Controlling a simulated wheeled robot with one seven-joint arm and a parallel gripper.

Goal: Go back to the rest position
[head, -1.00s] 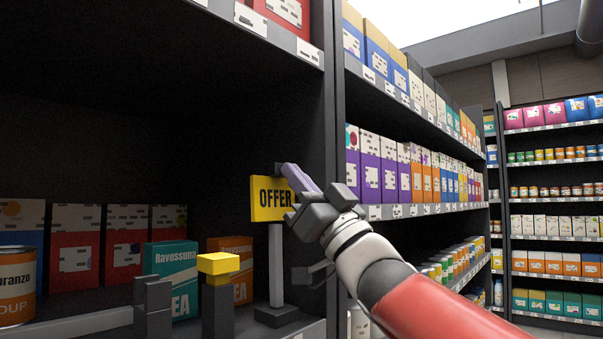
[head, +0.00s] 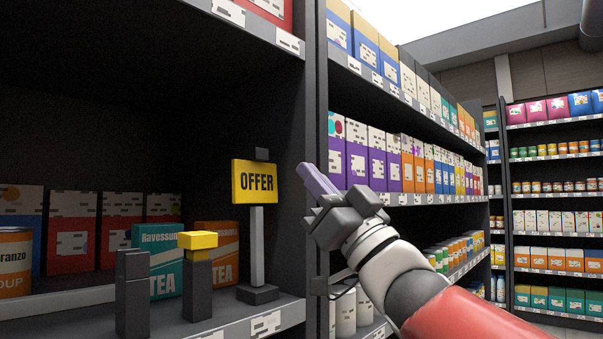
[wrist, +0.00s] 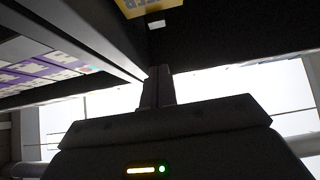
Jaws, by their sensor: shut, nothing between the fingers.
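My gripper (head: 314,181) is in front of the dark upright between two shelf bays in the head view. Its fingers are together with nothing between them, pointing up and to the left. The fingers also show in the wrist view (wrist: 158,88), close together. A yellow OFFER sign (head: 254,182) stands on a grey post on the shelf to the left of my gripper, apart from it. Part of a yellow panel (wrist: 150,6) shows at the top of the wrist view.
On the left shelf (head: 265,324) stand a teal Ravessuma tea box (head: 157,255), an orange tea box (head: 222,245), a dark block with a yellow top (head: 198,240), a dark grey block (head: 132,290) and an orange can (head: 14,262). Stocked shelves (head: 555,242) stand at the right.

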